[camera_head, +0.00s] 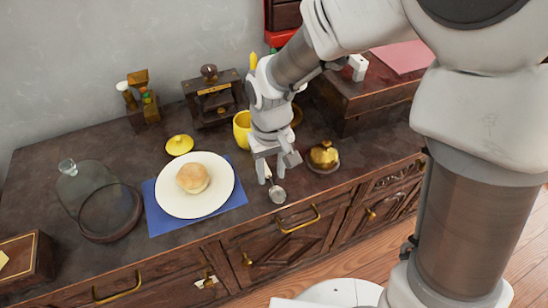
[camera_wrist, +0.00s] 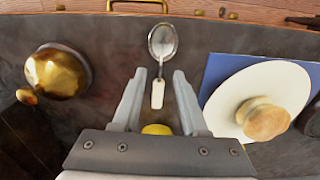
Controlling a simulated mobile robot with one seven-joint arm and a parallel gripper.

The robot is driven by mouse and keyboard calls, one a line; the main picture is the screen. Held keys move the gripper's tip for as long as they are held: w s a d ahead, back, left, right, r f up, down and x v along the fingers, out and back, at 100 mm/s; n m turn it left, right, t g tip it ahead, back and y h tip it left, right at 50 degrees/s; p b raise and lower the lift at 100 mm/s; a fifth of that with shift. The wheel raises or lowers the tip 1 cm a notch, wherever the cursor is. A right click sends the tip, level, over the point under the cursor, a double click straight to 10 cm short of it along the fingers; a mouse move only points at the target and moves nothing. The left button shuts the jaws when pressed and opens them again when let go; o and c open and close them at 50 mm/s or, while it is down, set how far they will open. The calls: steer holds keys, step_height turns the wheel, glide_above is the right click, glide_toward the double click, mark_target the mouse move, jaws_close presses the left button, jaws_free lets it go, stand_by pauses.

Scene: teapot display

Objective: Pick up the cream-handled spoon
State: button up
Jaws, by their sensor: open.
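The cream-handled spoon (camera_wrist: 162,42) lies on the dark counter, with its metal bowl toward the counter's front edge and its cream handle (camera_wrist: 157,94) toward my gripper. In the head view its bowl (camera_head: 278,195) shows just beyond my fingers, and its handle is mostly hidden there. My gripper (camera_wrist: 157,74) is open and empty. In the wrist view the handle shows between the two fingertips, untouched as far as I can see. In the head view my gripper (camera_head: 272,177) points down at the counter beside the spoon; its exact height is hard to tell.
A white plate (camera_head: 213,207) with a bun (camera_head: 193,178) sits on a blue mat (camera_head: 236,198) to the left. A golden teapot (camera_head: 323,155) stands close to the right. A yellow mug (camera_head: 242,129) is behind my gripper. A glass dome (camera_head: 82,185) lies far left.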

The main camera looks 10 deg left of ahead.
steer(key=shift+f, duration=0.85)
jaws_close()
steer(key=shift+r, duration=0.1)
